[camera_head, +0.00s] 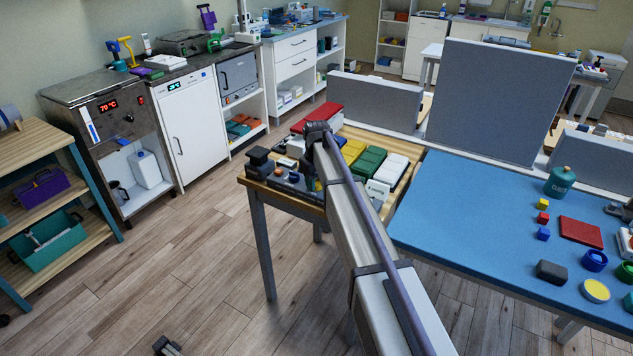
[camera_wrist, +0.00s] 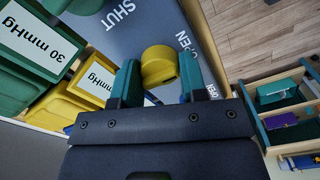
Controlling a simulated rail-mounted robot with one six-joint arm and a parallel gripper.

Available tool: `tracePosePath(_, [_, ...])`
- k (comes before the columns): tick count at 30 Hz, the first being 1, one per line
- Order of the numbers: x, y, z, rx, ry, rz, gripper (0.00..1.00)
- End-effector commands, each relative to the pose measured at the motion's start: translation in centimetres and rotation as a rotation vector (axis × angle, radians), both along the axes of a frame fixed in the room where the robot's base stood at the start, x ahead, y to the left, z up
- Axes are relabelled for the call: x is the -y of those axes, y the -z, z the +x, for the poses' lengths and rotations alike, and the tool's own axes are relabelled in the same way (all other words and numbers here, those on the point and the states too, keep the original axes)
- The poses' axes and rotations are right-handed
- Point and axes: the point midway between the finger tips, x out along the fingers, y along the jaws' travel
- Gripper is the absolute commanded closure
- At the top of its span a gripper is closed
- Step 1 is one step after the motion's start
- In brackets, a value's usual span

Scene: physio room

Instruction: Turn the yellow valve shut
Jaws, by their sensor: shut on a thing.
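The yellow valve (camera_wrist: 159,67) shows in the wrist view as a rounded handle on a grey-blue panel (camera_wrist: 150,28). The panel carries the words SHUT, near the top, and OPEN, to the right of the handle. My gripper (camera_wrist: 158,70) has one teal finger on each side of the handle and is shut on it. The lower part of the handle and the valve's base are hidden by the gripper. In the head view my arm covers part of the wooden table (camera_head: 257,184), and I cannot make out the valve clearly there.
Yellow boxes (camera_wrist: 72,103) and green boxes (camera_wrist: 38,45) with mmHg labels stand close left of my gripper in the wrist view. In the head view, a blue-topped table (camera_head: 470,205) with small objects stands to the right. The wooden floor (camera_head: 190,270) at the left front is mostly clear.

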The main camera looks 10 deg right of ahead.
Motion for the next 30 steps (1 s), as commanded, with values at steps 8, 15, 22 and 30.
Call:
tracePosePath(8, [0.00,0.01,-0.02,0.000,0.082,0.000,0.84])
tracePosePath(15, [0.00,0.01,-0.03,0.000,0.253,0.000,0.84])
tracePosePath(22, [-0.01,0.02,-0.04,0.000,0.469,0.000,0.84])
tracePosePath(30, [0.00,0.02,-0.03,0.000,0.725,0.000,0.84])
